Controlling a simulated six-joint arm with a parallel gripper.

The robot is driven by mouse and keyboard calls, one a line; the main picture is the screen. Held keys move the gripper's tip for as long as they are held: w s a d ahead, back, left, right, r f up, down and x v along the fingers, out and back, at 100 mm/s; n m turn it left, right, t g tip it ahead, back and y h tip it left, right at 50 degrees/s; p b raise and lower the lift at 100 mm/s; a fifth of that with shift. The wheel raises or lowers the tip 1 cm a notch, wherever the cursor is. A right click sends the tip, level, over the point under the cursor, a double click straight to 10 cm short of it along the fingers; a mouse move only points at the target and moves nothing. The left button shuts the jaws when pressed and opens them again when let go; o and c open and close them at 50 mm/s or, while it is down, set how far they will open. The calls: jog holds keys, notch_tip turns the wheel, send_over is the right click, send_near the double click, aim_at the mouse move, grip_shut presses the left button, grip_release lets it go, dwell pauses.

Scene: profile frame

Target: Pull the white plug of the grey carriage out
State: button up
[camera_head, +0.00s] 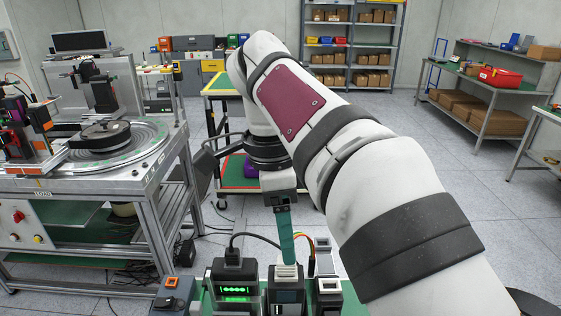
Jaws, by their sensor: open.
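My gripper (286,262) points straight down at the lower middle, with long teal fingers. Its jaws are open, but they are seen nearly edge-on, so the gap hardly shows. The fingertips are at or just above the white plug (286,274); I cannot tell whether they are around it or touching it. The plug stands upright in the top of the grey carriage (287,297), the middle one of the row. The lower part of the carriage is cut off by the picture's edge.
A dark carriage with a green-lit front (235,291) and a black plug (233,258) with a cable stands close on the left. Another carriage (328,289) stands close on the right, with coloured wires (312,262) behind it.

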jog(key=shift+w+a+r+m, duration=0.1)
jog(key=shift+w+a+m, duration=0.25)
jog(key=shift+w+m, duration=0.05)
jog(key=f, duration=0.4)
jog(key=d+f, duration=0.1)
jog(key=f, duration=0.2)
grip_shut()
